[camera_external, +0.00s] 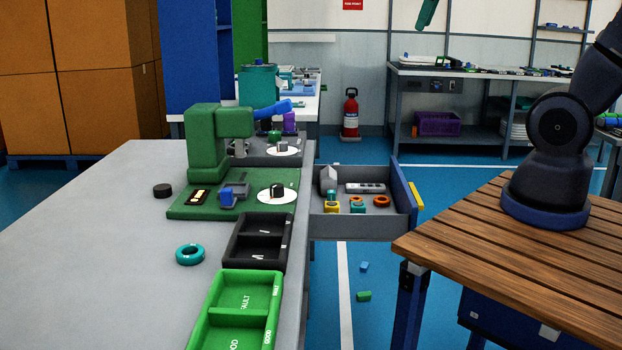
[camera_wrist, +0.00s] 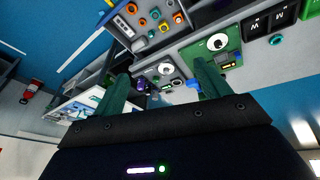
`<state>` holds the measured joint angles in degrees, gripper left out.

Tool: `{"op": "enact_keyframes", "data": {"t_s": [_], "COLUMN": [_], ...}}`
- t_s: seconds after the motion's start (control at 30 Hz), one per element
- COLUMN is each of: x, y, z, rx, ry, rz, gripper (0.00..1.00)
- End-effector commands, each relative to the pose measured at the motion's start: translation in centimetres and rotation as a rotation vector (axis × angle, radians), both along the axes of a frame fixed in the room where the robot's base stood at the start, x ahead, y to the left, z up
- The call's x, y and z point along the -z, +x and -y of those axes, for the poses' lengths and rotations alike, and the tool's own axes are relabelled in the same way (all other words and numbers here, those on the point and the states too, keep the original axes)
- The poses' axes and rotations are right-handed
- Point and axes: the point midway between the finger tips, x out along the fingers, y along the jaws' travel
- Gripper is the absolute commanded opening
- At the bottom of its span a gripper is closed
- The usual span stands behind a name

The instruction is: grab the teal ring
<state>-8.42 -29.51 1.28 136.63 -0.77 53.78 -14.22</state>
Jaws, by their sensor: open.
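A teal ring (camera_external: 190,254) lies flat on the grey bench, left of the black tray. It also shows in the wrist view near the upper right (camera_wrist: 276,39). Smaller yellow, teal and orange ring-like parts (camera_external: 357,206) lie in the open drawer. My gripper (camera_wrist: 164,80) shows in the wrist view with its two green fingers spread apart and nothing held between them. In the external view only a green fingertip shows at the top edge, high above the floor and well away from the teal ring.
A green test machine (camera_external: 207,150) stands behind, with a black puck (camera_external: 162,191) nearby. The open drawer (camera_external: 350,228) juts out. The left of the bench is clear.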

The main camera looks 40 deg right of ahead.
Motion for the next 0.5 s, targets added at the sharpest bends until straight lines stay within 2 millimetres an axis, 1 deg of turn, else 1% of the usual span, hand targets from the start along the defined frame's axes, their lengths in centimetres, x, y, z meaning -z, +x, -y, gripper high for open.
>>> {"op": "enact_keyframes", "data": {"t_s": [0.03, 0.17, 0.2, 0.37, 0.5], "x": [0.0, 0.1, 0.2, 0.9, 1.9], "y": [1.3, 4.2, 5.1, 8.4, 11.0], "z": [-1.1, -3.9, -4.9, -8.9, -13.0], "rx": [-0.057, -0.201, -0.246, -0.425, -0.583], "ry": [-0.015, -0.053, -0.064, -0.108, -0.143], "rz": [-0.012, -0.032, -0.036, -0.058, -0.073], "gripper": [0.75, 0.75, 0.75, 0.75, 0.75]}}
